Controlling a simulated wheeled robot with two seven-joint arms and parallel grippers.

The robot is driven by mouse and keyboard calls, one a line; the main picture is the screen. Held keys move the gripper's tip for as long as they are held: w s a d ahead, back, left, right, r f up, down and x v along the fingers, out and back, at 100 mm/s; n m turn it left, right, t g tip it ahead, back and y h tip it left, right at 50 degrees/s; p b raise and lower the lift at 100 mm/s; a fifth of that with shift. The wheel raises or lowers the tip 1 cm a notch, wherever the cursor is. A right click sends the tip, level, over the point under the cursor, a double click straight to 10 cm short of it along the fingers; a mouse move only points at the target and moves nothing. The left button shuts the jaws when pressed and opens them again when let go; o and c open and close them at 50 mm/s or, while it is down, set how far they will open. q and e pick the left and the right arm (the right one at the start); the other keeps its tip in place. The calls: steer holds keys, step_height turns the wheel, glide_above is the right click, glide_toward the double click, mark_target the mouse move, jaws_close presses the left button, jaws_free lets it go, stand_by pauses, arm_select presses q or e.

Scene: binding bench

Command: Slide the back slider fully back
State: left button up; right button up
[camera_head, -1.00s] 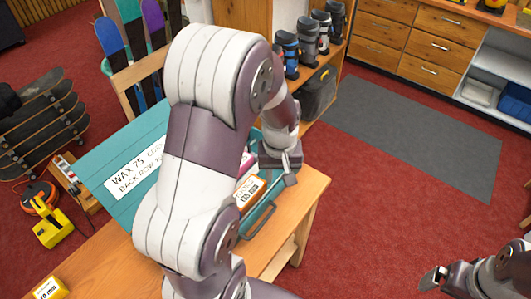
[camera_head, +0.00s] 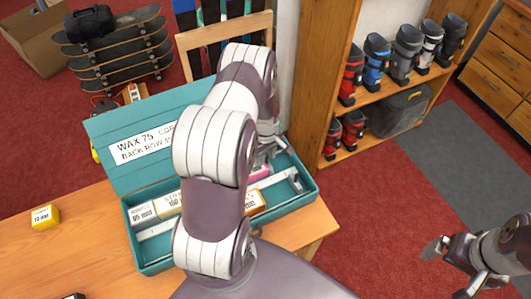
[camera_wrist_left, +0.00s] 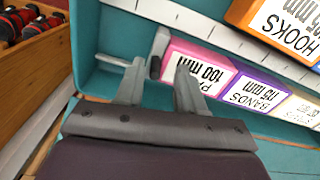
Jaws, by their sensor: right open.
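The open teal box (camera_head: 306,197) stands on the wooden bench, with a label on its raised lid (camera_head: 105,135). My left gripper (camera_head: 272,150) is at the back right of the box, partly covered by my own arm. In the left wrist view its two fingers (camera_wrist_left: 158,88) are apart, pointing down into a row. A grey upright piece (camera_wrist_left: 160,45), seemingly the back slider, stands beyond and between the fingertips, against the end of a pink block (camera_wrist_left: 197,68). I cannot tell whether the fingers touch it. My right gripper (camera_head: 437,247) is open and empty, off the bench at lower right.
A purple block (camera_wrist_left: 250,90) follows the pink one. A pale marked strip (camera_wrist_left: 215,35) divides the rows, with an orange block (camera_wrist_left: 280,25) beyond. A yellow block (camera_head: 45,216) lies on the bench at left. A boot shelf (camera_head: 380,70) stands behind right.

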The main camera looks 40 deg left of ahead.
arm_select(q)
steer(key=shift+w+d+f, duration=0.15)
steer(key=shift+w+d, duration=0.1)
steer(key=shift+w, duration=0.15)
steer(key=c, duration=0.5)
steer(key=shift+s+a, duration=0.1)
jaws_close()
steer(key=w+b, duration=0.1)
steer(key=w+d, duration=0.1)
steer(key=w, duration=0.1)
steer(key=w+d+b, duration=0.1)
steer(key=shift+w+d+b, duration=0.15)
steer(key=shift+w+b, duration=0.15)
steer(key=shift+w, duration=0.15)
arm_select(e)
steer(key=f, duration=0.2)
steer(key=shift+w+d+f, duration=0.15)
steer(key=shift+w+f, duration=0.15)
arm_select(q)
steer(key=o, duration=0.5)
jaws_free()
steer(key=shift+d, duration=0.1)
